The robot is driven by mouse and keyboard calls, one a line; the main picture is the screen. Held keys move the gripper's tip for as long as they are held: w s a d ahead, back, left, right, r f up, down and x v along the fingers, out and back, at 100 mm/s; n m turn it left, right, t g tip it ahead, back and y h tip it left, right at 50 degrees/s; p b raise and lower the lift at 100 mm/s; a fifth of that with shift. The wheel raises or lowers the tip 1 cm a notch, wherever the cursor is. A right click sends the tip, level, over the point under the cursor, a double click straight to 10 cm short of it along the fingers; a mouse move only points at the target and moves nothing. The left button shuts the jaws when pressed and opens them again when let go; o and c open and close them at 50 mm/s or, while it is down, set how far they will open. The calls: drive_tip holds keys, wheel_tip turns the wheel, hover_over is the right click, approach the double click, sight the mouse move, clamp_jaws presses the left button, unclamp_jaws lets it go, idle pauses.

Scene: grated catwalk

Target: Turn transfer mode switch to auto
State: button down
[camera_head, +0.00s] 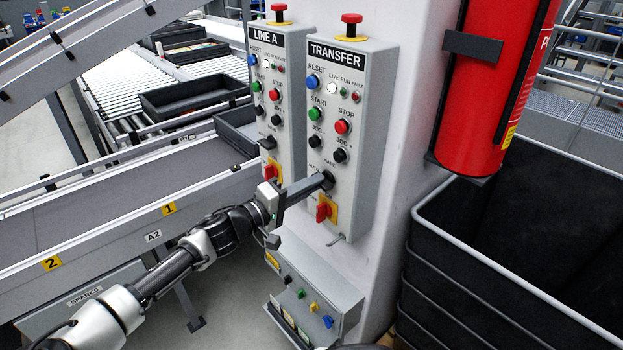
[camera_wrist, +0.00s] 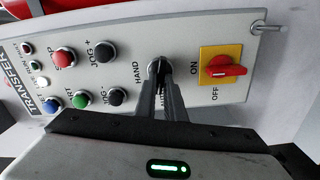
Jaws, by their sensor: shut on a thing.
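The grey TRANSFER panel (camera_head: 376,75) is on the white column, and it fills much of the wrist view (camera_wrist: 125,25). Its black transfer mode switch (camera_wrist: 157,65) is below the jog buttons, beside the HAND label; the fingers partly cover it and the lettering on its other side. My gripper (camera_head: 325,181) reaches it from the left in the head view. In the wrist view both fingertips of my gripper (camera_wrist: 160,72) are shut on the switch knob, one on each side. Which position the knob points to I cannot tell.
A red ON/OFF rotary switch (camera_wrist: 224,67) on a yellow plate is close beside the fingers. Black JOG buttons (camera_wrist: 117,97) lie on the other side. The LINE A panel (camera_head: 267,100) stands left, a red extinguisher (camera_head: 490,110) right, and a small box (camera_head: 340,300) below.

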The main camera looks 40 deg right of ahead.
drive_tip(key=shift+n+p, duration=0.65)
drive_tip(key=shift+n, duration=0.55)
drive_tip(key=shift+f+n, duration=0.1)
drive_tip(key=shift+n, duration=0.2)
drive_tip(key=c, duration=1.8)
unclamp_jaws()
drive_tip(key=shift+c, duration=0.2)
drive_tip(key=s+a+b, duration=0.1)
drive_tip(key=a, duration=1.6)
drive_tip(key=shift+s+a, duration=0.2)
drive_tip(key=shift+d, duration=0.1)
